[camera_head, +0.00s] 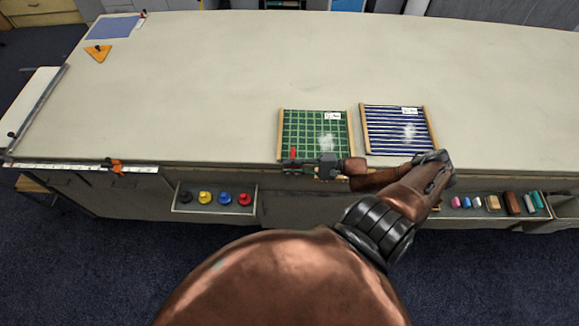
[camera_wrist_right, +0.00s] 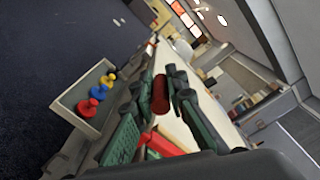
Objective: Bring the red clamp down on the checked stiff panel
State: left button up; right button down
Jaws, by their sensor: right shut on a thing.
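The checked stiff panel (camera_head: 315,130) is green with a pale grid and wooden side strips. The red clamp (camera_head: 293,154) is at the panel's front left corner; red parts show in the right wrist view (camera_wrist_right: 163,146). My right gripper (camera_head: 318,167) is shut on the clamp at the table's front edge. It hides much of the clamp, so I cannot tell whether the clamp touches the panel. My left gripper is out of view.
A blue striped panel (camera_head: 398,130) lies to the right of the checked one. An open drawer (camera_head: 215,208) below holds several coloured knobs; another tray at the right holds small blocks. An orange clamp (camera_head: 116,167) sits on the front edge at left. The table's middle (camera_head: 220,80) is clear.

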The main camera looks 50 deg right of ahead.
jog(key=c, duration=2.2)
grip_release()
jog(key=shift+w+d+r, duration=0.4)
jog(key=shift+w+d, duration=0.05)
jog(key=shift+d, duration=0.25)
jog(key=shift+o, duration=1.3)
jog(key=shift+w+f, duration=0.1)
jog(key=shift+f, duration=0.05)
jog(key=v, duration=1.2)
jog(key=shift+s+a, duration=0.2)
jog(key=shift+s, duration=0.05)
jog(key=shift+a+f, duration=0.1)
